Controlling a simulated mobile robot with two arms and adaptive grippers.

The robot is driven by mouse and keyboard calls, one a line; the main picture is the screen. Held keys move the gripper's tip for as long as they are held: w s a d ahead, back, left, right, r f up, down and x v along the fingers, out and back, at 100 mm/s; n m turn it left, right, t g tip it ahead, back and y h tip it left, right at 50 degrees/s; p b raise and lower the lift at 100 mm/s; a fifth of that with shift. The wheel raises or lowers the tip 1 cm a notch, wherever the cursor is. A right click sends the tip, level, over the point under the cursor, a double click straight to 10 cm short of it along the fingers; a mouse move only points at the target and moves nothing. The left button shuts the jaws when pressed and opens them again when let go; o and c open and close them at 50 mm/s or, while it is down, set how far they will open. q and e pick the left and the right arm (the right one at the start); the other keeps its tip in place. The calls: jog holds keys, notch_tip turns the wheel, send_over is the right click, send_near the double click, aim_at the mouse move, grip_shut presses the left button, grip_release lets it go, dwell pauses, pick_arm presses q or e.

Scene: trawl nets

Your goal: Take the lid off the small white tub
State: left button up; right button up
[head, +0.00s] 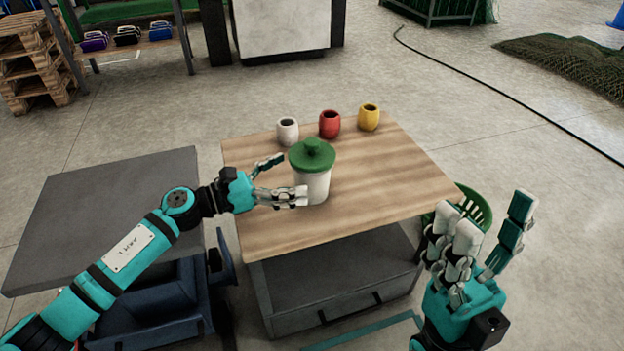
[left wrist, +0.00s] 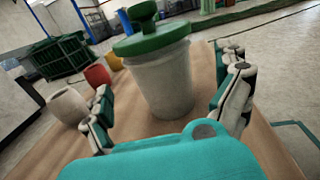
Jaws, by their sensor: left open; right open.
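The small white tub (head: 313,187) stands upright on the wooden table top. Its green lid (head: 311,154) with a round knob sits on top. In the left wrist view the tub (left wrist: 160,82) and the lid (left wrist: 152,39) stand between my fingers. My left gripper (head: 287,179) is open at the tub's left side, its fingers spread to either side of the tub; I cannot tell whether they touch it. My right gripper (head: 480,236) is open and empty, in front of the table's right edge, well away from the tub.
White (head: 287,131), red (head: 329,124) and yellow (head: 369,117) cups stand in a row behind the tub. The wooden table (head: 385,180) is otherwise clear. A green basket (head: 474,205) is beside its right edge, and a grey-topped cart (head: 110,205) is at left.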

aim_at(312, 172)
pick_arm(q)
jog(key=x, duration=0.2)
jog(key=b+x, duration=0.1)
jog(key=x, duration=0.1)
jog(key=f+x, duration=0.1)
jog(key=shift+w+d+b, duration=0.25)
jog(key=shift+d+b, duration=0.1)
jog(key=shift+b, duration=0.05)
jog(key=c, duration=1.5)
